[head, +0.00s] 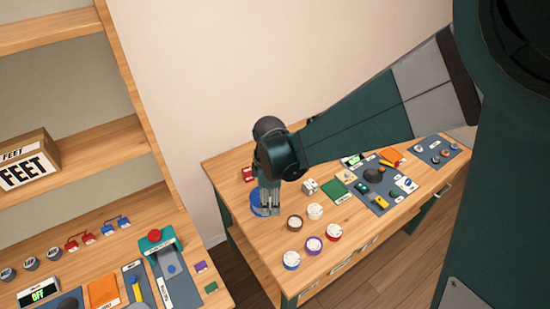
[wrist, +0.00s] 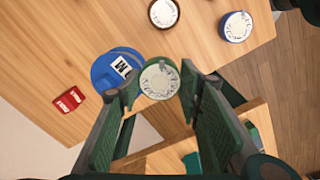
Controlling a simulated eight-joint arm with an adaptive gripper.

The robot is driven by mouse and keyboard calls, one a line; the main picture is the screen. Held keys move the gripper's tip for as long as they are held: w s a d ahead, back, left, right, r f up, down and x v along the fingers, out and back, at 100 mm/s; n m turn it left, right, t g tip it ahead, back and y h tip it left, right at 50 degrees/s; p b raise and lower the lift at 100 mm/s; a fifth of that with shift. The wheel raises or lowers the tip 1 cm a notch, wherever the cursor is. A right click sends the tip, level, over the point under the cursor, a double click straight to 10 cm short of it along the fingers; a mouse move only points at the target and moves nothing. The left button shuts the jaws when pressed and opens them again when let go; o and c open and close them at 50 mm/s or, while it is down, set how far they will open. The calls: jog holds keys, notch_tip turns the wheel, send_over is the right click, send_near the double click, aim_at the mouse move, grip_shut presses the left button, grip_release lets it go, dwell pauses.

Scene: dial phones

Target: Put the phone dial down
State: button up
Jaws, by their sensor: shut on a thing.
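My gripper (head: 268,208) points down over the left part of the wooden table, beside a round blue pad (head: 256,204). In the wrist view my gripper (wrist: 160,82) is shut on a round phone dial (wrist: 159,80) with a pale face and a dark green rim. The dial sits between the fingertips and overlaps the edge of the blue pad (wrist: 105,72), which bears a white label. I cannot tell whether the dial touches the surface below. In the head view the held dial is not clearly visible.
Other dials stand to the right: brown (head: 295,223), white (head: 315,211), red (head: 333,232), purple (head: 314,245) and blue (head: 291,260). A small red block (wrist: 68,100) lies left of the pad. A grey mat (head: 378,188) with small items lies farther right. The table's left edge is close.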

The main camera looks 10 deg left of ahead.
jog(key=w+a, duration=0.3)
jog(key=w, duration=1.1)
jog(key=w+a, duration=0.3)
jog(key=w, duration=1.1)
jog(key=shift+a, duration=0.35)
jog(key=shift+f, duration=0.1)
jog(key=shift+f, duration=3.1)
jog(key=shift+f, duration=1.9)
jog(key=shift+f+b, duration=0.2)
jog(key=shift+b, duration=0.2)
jog(key=o, duration=1)
jog(key=shift+c, duration=0.2)
